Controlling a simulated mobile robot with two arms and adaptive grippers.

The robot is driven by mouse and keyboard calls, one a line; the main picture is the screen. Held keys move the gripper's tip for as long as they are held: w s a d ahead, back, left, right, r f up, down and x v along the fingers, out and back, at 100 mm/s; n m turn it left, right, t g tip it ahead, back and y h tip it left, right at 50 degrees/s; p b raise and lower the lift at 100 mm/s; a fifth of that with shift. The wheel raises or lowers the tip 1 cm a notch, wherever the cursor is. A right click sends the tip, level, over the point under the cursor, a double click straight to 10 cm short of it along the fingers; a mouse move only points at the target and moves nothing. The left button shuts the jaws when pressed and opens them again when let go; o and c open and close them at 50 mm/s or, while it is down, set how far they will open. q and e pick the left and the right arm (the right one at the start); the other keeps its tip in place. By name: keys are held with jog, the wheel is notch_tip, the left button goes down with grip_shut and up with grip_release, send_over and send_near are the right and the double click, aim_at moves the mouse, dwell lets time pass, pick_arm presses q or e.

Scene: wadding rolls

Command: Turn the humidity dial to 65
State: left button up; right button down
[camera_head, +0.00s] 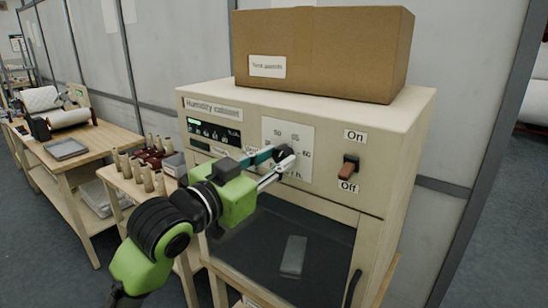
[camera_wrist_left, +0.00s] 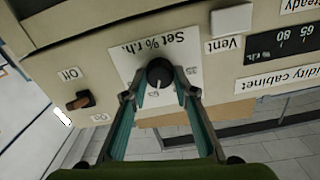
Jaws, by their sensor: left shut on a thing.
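The humidity dial (camera_head: 286,149) is a dark round knob on a white scale plate (camera_head: 304,134) at the front of the beige humidity cabinet (camera_head: 400,130). In the left wrist view the dial (camera_wrist_left: 159,71) shows upside down, with a pale pointer mark towards the picture's bottom. The small scale numbers are hard to read, so I cannot tell the exact setting. My left gripper (camera_head: 278,161) is shut on the dial; its fingers sit on either side of the knob in the left wrist view (camera_wrist_left: 160,94). My right gripper is not in view.
A cardboard box (camera_head: 340,50) stands on top of the cabinet. An On/Off switch (camera_head: 348,168) is right of the dial. A dark window (camera_head: 310,245) with a handle lies below. Wooden tables (camera_head: 100,138) with spools and trays stand at left.

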pick_arm(q)
jog(key=o, duration=1.1)
jog(key=v, duration=1.2)
